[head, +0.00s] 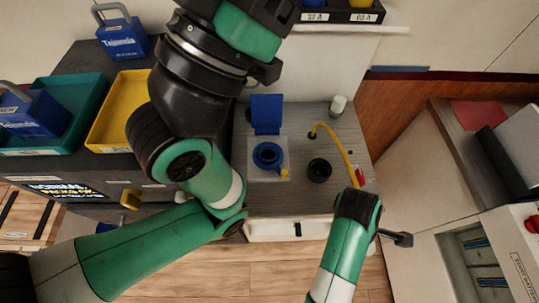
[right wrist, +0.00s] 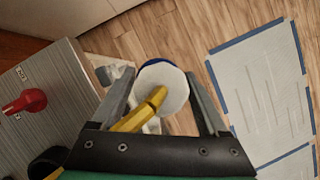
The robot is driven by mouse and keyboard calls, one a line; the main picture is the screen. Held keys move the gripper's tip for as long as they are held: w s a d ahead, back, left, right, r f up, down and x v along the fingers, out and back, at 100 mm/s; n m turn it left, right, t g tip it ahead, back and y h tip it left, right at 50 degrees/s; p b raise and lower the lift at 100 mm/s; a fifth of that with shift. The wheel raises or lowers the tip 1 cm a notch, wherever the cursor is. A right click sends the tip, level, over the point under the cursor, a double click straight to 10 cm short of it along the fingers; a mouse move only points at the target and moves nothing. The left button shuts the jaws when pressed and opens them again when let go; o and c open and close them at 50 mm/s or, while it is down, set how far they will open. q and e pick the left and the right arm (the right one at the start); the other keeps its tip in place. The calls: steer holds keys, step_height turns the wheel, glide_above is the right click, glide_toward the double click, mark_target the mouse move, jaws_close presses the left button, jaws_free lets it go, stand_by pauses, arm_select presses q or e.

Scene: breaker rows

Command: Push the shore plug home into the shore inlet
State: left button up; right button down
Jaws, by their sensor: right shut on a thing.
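The shore inlet (head: 267,155) is a blue round socket on a pale plate on the grey counter, its blue square lid (head: 266,108) standing open behind it. My right gripper (right wrist: 161,80) is shut on the shore plug (right wrist: 168,78), which shows a white round back, a blue rim and a yellow cable (right wrist: 140,116). In the head view the plug is hidden by my right wrist, at the counter's right front edge, right of the inlet and apart from it. The yellow cable (head: 340,148) arches from the counter to my wrist. My left gripper is out of view.
A black round socket (head: 319,170) sits right of the inlet. A white-capped cylinder (head: 338,105) stands at the back, and a red knob (right wrist: 28,102) is on the counter. Teal and yellow trays (head: 118,112) lie left. The wrist view shows open floor with blue-taped sheets (right wrist: 262,90).

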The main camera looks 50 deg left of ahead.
step_height(320, 180, up, 12)
steer(key=p, duration=1.1)
steer(key=shift+p, duration=0.4)
steer(key=shift+f, duration=0.25)
